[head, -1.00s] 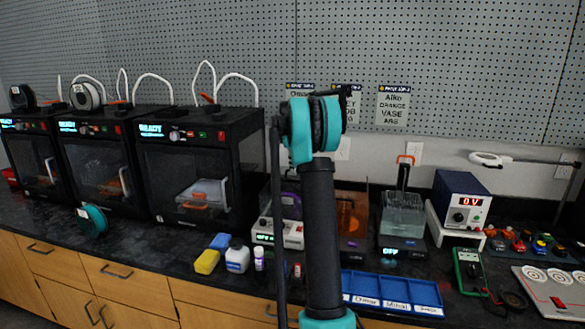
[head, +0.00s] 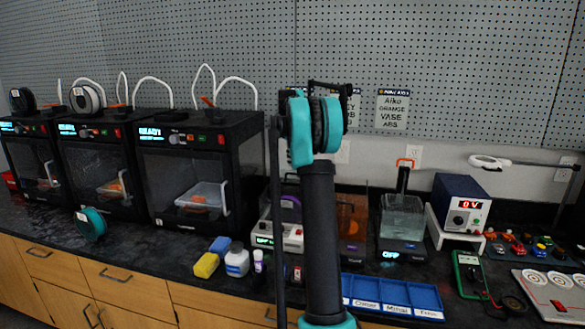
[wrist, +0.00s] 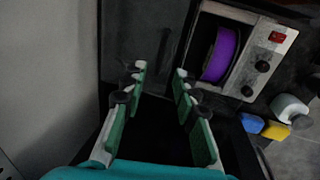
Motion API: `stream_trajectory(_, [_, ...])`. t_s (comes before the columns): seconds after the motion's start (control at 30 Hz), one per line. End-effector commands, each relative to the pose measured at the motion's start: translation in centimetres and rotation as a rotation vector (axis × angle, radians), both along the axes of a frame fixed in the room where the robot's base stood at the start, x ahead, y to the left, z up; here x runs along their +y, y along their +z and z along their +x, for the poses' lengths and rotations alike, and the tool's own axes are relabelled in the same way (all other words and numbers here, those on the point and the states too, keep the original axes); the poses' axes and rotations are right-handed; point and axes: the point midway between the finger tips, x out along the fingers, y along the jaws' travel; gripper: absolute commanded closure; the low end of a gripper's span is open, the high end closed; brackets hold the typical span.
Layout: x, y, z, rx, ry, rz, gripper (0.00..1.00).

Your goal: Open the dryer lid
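In the head view the dryer (head: 291,238) stands on the counter right of the largest printer, partly hidden by my arm. I cannot make out the lid's edge or whether it is raised. My gripper (wrist: 160,72) is open in the wrist view, with nothing between its green-padded fingers. Its fingertips are left of the spool and appear apart from the dryer.
The black printer (head: 190,165) stands left of the dryer. A blue tray (head: 392,294) and a clear tank (head: 402,217) are to the right.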

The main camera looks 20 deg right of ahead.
Motion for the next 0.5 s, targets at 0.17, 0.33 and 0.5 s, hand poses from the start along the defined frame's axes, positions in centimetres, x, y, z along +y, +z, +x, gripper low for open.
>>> stream_trajectory(0.17, [0.4, 3.5, -0.6, 0.0, 0.0, 0.0, 0.71])
stream_trajectory(0.33, [0.6, 5.6, -0.9, 0.0, 0.0, 0.0, 0.71])
stream_trajectory(0.5, [0.7, 6.5, -1.1, 0.0, 0.0, 0.0, 0.71])
